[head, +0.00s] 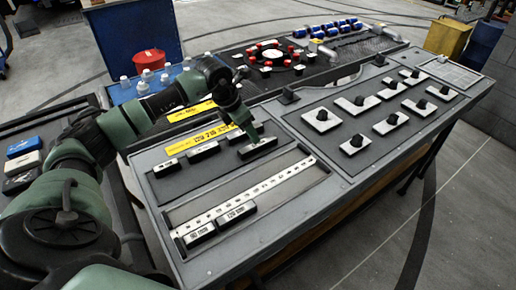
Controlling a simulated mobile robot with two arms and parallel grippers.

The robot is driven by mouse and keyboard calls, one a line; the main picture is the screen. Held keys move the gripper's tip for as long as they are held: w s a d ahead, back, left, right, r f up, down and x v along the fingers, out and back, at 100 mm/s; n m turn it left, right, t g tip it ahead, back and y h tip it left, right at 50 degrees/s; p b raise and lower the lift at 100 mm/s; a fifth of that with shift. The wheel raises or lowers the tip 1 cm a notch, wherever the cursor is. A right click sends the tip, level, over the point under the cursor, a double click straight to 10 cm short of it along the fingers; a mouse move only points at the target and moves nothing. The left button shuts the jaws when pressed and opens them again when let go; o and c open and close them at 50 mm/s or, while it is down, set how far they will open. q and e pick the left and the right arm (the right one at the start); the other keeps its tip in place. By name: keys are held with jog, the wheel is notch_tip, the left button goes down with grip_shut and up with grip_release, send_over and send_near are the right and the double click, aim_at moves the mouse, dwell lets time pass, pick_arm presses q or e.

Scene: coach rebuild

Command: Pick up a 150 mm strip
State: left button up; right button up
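My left gripper (254,134) points down over the longest dark strip with a pale top (259,148), at the right end of a short row on the bench panel. The fingertips are at or just above this strip; whether they touch or hold it is too small to tell. Two shorter strips lie to its left, a middle one (203,152) and a small one (166,168). Two dark strips lie along the white ruler, labelled 90 mm (199,235) and 120 mm (238,215). My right gripper is not in view.
The white ruler (270,183) lies in a recessed tray, with bare room right of the 120 mm strip. Black knobs on pale plates (321,118) fill the right panel. A red bowl (149,60), white bottles (142,87) and red and blue parts stand farther back.

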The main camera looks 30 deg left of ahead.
aim_at(258, 147)
pick_arm(q)
jog(key=shift+x, duration=1.05)
jog(key=shift+w+d+f+p, duration=0.1)
jog(key=shift+w+f+p, duration=0.15)
jog(key=shift+p, duration=0.25)
jog(key=p+x, duration=0.1)
jog(key=x, duration=0.3)
jog(key=shift+w+d+f, duration=0.1)
jog(key=shift+f, duration=0.3)
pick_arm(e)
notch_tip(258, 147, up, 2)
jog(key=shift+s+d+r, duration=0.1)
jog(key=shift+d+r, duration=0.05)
pick_arm(q)
jog(key=shift+r, duration=0.1)
grip_shut()
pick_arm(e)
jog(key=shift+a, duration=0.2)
